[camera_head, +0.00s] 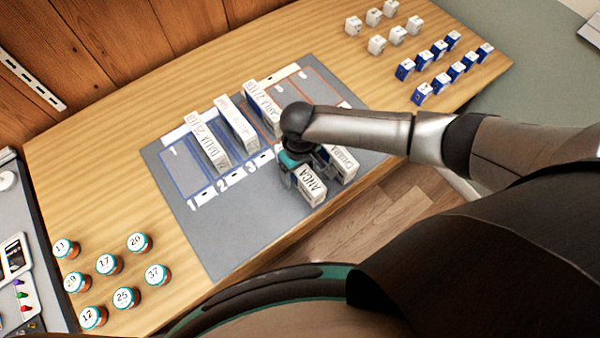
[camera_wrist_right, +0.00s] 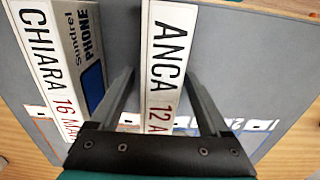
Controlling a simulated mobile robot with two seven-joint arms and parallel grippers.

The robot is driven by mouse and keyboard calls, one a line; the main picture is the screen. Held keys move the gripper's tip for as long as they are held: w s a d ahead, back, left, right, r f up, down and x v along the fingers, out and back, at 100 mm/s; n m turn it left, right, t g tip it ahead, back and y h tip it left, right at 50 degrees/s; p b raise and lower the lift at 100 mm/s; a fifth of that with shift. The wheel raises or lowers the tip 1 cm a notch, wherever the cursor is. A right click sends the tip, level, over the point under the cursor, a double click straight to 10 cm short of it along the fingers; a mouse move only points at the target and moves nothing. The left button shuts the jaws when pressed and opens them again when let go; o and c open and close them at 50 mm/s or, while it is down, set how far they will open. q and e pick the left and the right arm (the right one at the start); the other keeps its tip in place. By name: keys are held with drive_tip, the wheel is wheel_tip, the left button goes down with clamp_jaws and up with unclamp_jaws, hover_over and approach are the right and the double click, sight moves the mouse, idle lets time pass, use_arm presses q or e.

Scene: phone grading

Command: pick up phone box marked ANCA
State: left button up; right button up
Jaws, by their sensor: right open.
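The phone box marked ANCA (camera_head: 313,188) is white and stands on the grey mat (camera_head: 235,245) near its front edge. In the right wrist view, the ANCA box (camera_wrist_right: 166,60) shows its name and part of a red date. My right gripper (camera_head: 297,170) is open above this box. In the wrist view, one finger of the right gripper (camera_wrist_right: 160,78) is on each side of the box, with gaps visible. Its lower label is hidden by the gripper body. My left gripper is not in view.
A CHIARA box (camera_head: 343,163) stands close beside ANCA; it also shows in the wrist view (camera_wrist_right: 45,75). Other boxes, including DALIA (camera_head: 210,147), stand in numbered mat slots. Numbered jars (camera_head: 125,298) are at left, small white and blue boxes (camera_head: 440,50) at far right.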

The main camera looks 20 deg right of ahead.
drive_tip(key=shift+f, duration=0.2)
clamp_jaws()
idle(0.6)
